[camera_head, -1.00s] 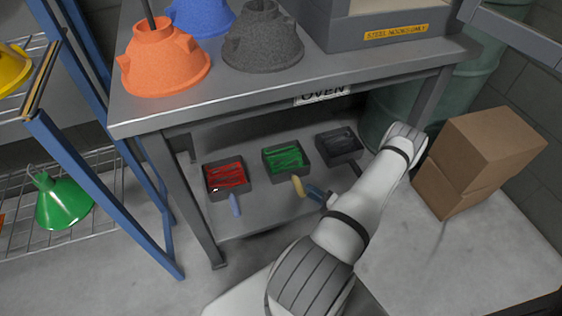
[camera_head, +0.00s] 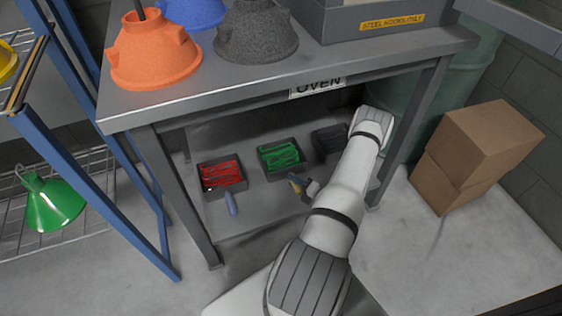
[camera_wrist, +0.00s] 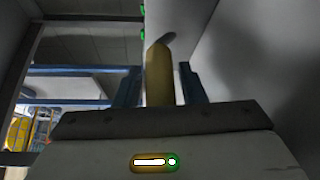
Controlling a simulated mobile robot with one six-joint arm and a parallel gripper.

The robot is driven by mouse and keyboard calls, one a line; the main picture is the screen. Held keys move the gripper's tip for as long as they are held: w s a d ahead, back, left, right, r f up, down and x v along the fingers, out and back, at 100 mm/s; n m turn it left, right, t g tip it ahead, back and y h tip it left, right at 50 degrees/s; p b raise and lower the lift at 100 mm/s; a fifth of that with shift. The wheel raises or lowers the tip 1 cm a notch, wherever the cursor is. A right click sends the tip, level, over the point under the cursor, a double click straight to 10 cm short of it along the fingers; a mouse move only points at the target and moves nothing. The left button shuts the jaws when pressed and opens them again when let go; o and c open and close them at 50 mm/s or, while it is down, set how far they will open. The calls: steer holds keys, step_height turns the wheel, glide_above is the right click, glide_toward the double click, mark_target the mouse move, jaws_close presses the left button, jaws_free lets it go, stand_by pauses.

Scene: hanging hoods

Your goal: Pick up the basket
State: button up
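Three small dark baskets stand on the lower shelf under the table: one with red contents (camera_head: 221,187), one with green contents (camera_head: 281,171), and a black one (camera_head: 329,153) partly behind my arm. The green one has a yellow handle (camera_head: 294,187). My gripper (camera_head: 297,181) is at that yellow handle. In the wrist view the yellow handle (camera_wrist: 160,75) stands between the two blue fingers of my gripper (camera_wrist: 160,85), with a narrow gap on each side. The gripper looks open.
The metal table (camera_head: 250,98) overhangs the shelf, with orange (camera_head: 152,48), blue and dark grey hoods on top. A blue-framed rack (camera_head: 95,195) stands left. Cardboard boxes (camera_head: 470,155) stand on the floor at right.

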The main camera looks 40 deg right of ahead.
jaws_close()
steer(key=shift+r, duration=0.1)
stand_by(0.4)
